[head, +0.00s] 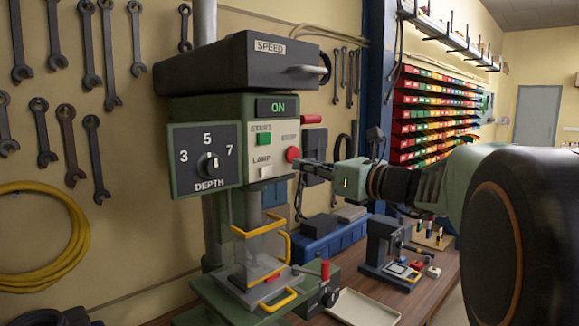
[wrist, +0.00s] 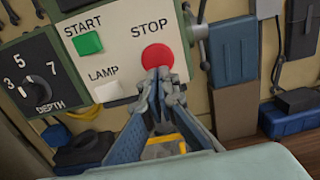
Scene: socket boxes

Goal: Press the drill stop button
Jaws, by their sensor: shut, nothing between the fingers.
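The green drill press (head: 205,107) stands at the bench, with its display (head: 277,107) reading ON. Its pale panel has a round red STOP button (head: 292,154), a green START button (head: 264,139) and a white LAMP button (head: 267,172). My gripper (head: 299,165) is shut and empty, its tips at the right side of the panel by the red button. In the wrist view my gripper (wrist: 161,76) overlaps the lower part of the red STOP button (wrist: 157,57). I cannot tell whether the tips touch it. The START button (wrist: 89,43) and LAMP button (wrist: 107,92) are left of the tips.
A DEPTH dial (head: 208,163) is on the panel's left. A yellow-edged guard (head: 262,238) is below. Blue bin (head: 325,240), a small machine (head: 387,250) and a pale tray (head: 362,308) are on the bench. Wrenches (head: 88,45) hang on the wall.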

